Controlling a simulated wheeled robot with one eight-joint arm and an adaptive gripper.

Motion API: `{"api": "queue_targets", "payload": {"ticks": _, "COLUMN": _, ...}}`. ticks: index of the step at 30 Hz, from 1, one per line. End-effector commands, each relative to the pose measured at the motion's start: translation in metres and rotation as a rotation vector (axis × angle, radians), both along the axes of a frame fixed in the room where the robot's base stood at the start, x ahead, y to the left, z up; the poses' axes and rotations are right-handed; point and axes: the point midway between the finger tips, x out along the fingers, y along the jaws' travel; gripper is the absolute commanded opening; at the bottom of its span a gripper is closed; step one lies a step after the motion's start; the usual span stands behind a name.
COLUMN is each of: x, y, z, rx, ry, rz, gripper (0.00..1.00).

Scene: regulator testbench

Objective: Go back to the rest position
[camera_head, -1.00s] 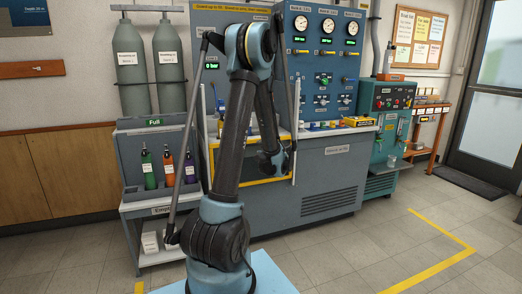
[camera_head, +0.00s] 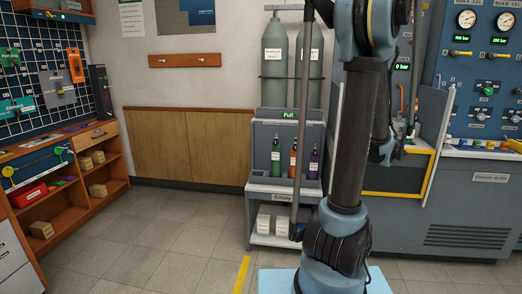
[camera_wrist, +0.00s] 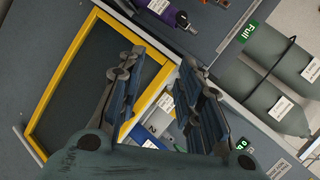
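My gripper shows in the wrist view (camera_wrist: 160,95) with its two blue-grey fingers spread apart and nothing between them. Behind the fingers are the yellow-framed dark panel (camera_wrist: 72,85) of the testbench and its edge. In the head view my arm stands upright in front of the bench, folded, with its end beside the yellow-framed panel (camera_head: 408,176). The fingertips are hidden or too small to tell there.
Tall grey cylinders (camera_head: 274,60) and coloured bottles (camera_head: 294,158) stand on a rack beside my arm. The testbench (camera_head: 470,215) is at the right. A tool wall and wooden shelves (camera_head: 70,200) are at the left. The tiled floor (camera_head: 165,235) between is clear.

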Motion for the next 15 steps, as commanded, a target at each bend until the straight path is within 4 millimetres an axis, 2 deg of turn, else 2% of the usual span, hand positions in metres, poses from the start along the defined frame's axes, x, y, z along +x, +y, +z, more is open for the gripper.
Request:
{"api": "queue_targets", "payload": {"ticks": 1, "x": -0.006, "y": 0.020, "z": 0.001, "rx": -0.021, "ry": 0.022, "rz": 0.039, "gripper": 0.33}}
{"api": "queue_targets", "payload": {"ticks": 6, "x": -0.031, "y": 0.072, "z": 0.000, "rx": -0.102, "ry": 0.105, "rz": 0.158, "gripper": 0.33}}
{"api": "queue_targets", "payload": {"ticks": 15, "x": -0.093, "y": 0.149, "z": -0.010, "rx": -0.254, "ry": 0.242, "rz": 0.365, "gripper": 0.33}}
